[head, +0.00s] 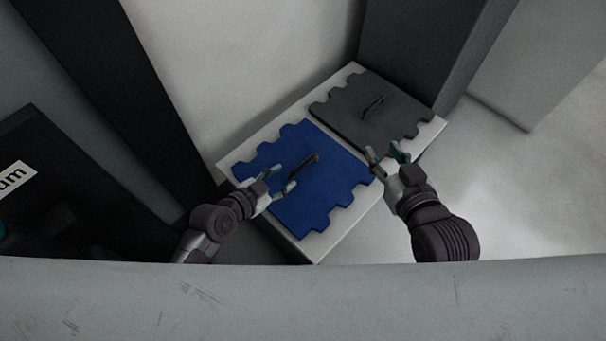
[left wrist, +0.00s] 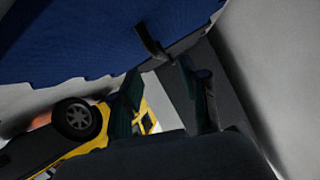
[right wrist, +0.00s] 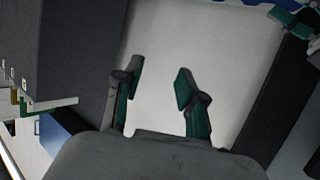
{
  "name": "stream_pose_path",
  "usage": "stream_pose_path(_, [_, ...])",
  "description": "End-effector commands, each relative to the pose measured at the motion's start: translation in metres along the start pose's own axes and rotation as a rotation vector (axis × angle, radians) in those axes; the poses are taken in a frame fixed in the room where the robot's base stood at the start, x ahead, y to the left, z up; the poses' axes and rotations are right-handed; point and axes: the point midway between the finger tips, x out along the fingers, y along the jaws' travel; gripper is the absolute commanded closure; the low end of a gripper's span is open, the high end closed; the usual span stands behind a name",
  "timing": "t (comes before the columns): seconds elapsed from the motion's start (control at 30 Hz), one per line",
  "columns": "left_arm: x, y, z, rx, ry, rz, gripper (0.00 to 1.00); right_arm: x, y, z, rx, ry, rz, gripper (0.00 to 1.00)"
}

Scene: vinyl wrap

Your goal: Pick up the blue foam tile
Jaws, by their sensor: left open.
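The blue foam tile (head: 325,200) has toothed edges and a dark handle (head: 303,166) near its middle. It lies flat on a white-topped stand. My left gripper (head: 282,180) is open over the tile's left part, with its fingers pointing toward the handle. In the left wrist view, the blue tile (left wrist: 70,40) fills the top and the handle (left wrist: 150,42) shows just beyond the open fingers (left wrist: 160,80), apart from them. My right gripper (head: 384,152) is open and empty by the right corner of the blue tile. Its spread fingers also show in the right wrist view (right wrist: 158,74).
A dark grey foam tile (head: 350,115) with its own handle lies beside the blue one on the white stand (head: 345,240). A dark block (head: 425,50) stands behind it. A yellow vehicle (left wrist: 85,160) shows in the left wrist view. Pale floor (head: 530,190) is clear at right.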

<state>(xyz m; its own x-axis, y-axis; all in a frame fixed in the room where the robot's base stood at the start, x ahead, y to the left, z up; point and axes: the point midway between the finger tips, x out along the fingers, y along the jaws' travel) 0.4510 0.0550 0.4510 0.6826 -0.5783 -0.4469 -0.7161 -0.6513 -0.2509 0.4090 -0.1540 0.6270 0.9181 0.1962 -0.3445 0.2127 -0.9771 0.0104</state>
Motion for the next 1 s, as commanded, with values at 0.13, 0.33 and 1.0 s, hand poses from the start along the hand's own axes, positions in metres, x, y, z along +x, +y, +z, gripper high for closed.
stream_pose_path(0.13, [0.026,0.0,0.001,-0.002,0.001,0.0,0.55,0.004,-0.004,-0.026,0.001,0.161,-0.009,0.6])
stream_pose_path(0.33, [0.04,0.0,0.0,0.0,0.0,0.0,0.55,0.001,-0.007,-0.048,0.003,0.278,-0.016,0.6])
stream_pose_path(1.0, [0.093,0.001,-0.004,0.0,-0.002,0.0,0.55,-0.032,-0.017,-0.12,0.015,0.758,-0.044,0.6])
